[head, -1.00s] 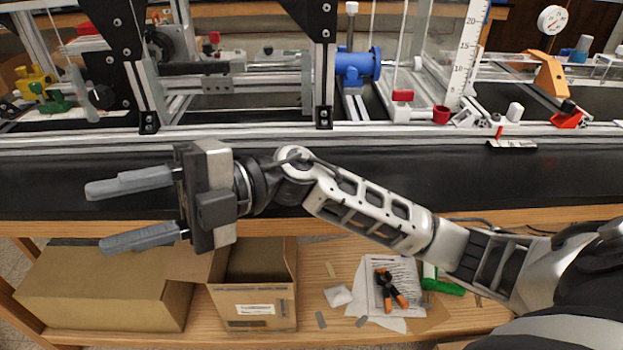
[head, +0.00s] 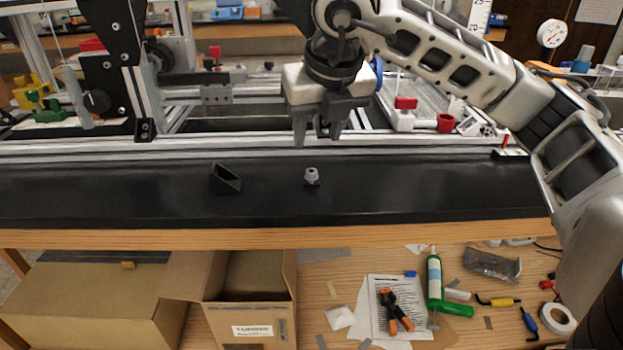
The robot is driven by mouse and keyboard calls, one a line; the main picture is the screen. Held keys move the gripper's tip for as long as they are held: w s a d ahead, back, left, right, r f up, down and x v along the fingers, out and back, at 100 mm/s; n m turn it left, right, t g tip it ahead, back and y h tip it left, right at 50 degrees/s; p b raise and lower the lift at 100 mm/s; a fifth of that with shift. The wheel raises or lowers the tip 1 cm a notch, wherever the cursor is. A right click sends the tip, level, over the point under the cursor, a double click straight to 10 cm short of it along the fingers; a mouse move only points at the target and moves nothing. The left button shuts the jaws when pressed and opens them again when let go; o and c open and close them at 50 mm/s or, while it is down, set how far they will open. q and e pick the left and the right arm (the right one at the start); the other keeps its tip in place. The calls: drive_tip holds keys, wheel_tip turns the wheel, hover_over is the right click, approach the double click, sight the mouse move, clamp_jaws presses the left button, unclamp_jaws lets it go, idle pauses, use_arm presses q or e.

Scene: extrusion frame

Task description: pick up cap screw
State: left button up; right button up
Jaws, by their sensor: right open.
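A small grey piece (head: 312,176), which looks like the cap screw, stands on the black bench top in front of the aluminium frame. My right gripper (head: 318,137) points down above and slightly behind it in the picture. Its dark fingers are open with nothing visible between them. The fingertips are apart from the grey piece. My left gripper is not in view.
A small black angled block (head: 226,178) lies to the left on the black bench top (head: 430,190). The aluminium frame rail (head: 220,148) runs behind.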

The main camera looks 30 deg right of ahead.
hover_over(313, 173)
drive_tip(key=s, duration=0.1)
drive_tip(key=f, duration=0.4)
drive_tip(key=shift+s+a+f, duration=0.15)
drive_tip(key=shift+a+f, duration=0.2)
drive_tip(key=shift+s+x, duration=0.2)
drive_tip(key=shift+x, duration=1.15)
drive_tip(key=shift+s+x, duration=0.15)
drive_tip(key=shift+x, duration=1.2)
clamp_jaws()
